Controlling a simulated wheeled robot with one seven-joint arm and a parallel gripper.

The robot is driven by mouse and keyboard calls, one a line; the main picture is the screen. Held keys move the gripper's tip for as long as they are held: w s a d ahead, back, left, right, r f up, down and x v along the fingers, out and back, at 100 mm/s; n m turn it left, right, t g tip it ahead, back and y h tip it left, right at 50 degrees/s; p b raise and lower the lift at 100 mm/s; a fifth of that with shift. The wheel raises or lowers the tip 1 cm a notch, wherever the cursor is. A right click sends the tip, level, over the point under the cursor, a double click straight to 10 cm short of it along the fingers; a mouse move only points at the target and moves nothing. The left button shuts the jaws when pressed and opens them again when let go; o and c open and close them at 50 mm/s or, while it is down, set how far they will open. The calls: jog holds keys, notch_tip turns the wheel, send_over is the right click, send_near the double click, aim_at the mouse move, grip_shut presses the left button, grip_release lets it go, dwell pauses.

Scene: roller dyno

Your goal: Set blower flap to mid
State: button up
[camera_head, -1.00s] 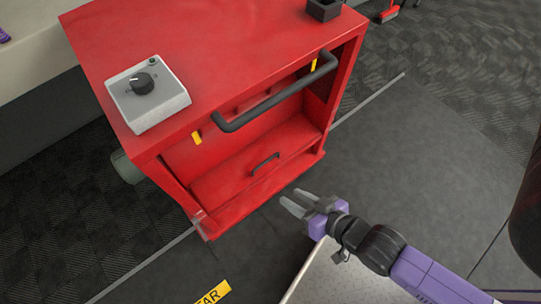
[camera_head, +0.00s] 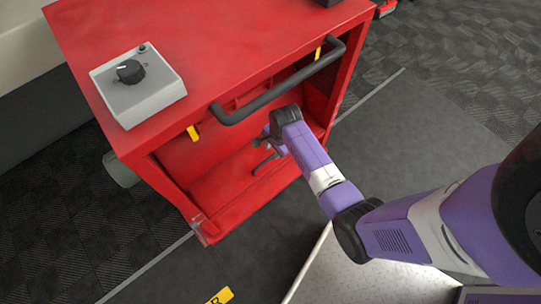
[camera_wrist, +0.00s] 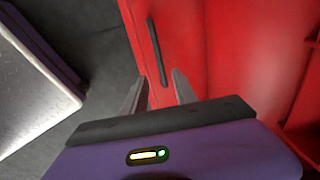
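The red cabinet (camera_head: 165,35) stands open at the front. A grey box (camera_head: 140,92) on its top carries a black knob (camera_head: 130,71) with a pale pointer mark; no label reading blower flap can be read. Low inside the cabinet is a red panel with a slim dark handle, seen in the wrist view (camera_wrist: 158,53). My gripper (camera_wrist: 158,80) is open, its two grey fingers pointing at this panel, with the handle just beyond and between the tips. No contact shows. In the head view my wrist partly hides the gripper and the handle.
A thick dark bar (camera_head: 275,92) crosses the cabinet's front top edge, just above my wrist, between yellow tabs (camera_head: 193,132). The cabinet side walls flank the opening. The dark floor (camera_head: 420,130) to the right is clear.

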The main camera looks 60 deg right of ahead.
aim_at(270, 158)
jog(key=f+b, duration=0.1)
jog(key=f, duration=0.1)
jog(key=w+f, duration=0.1)
jog(key=f, duration=0.2)
jog(key=f+b, duration=0.1)
jog(key=f, duration=0.1)
jog(key=shift+w+d+f+b, duration=0.25)
jog(key=shift+b, duration=0.05)
grip_shut()
dwell(1.2)
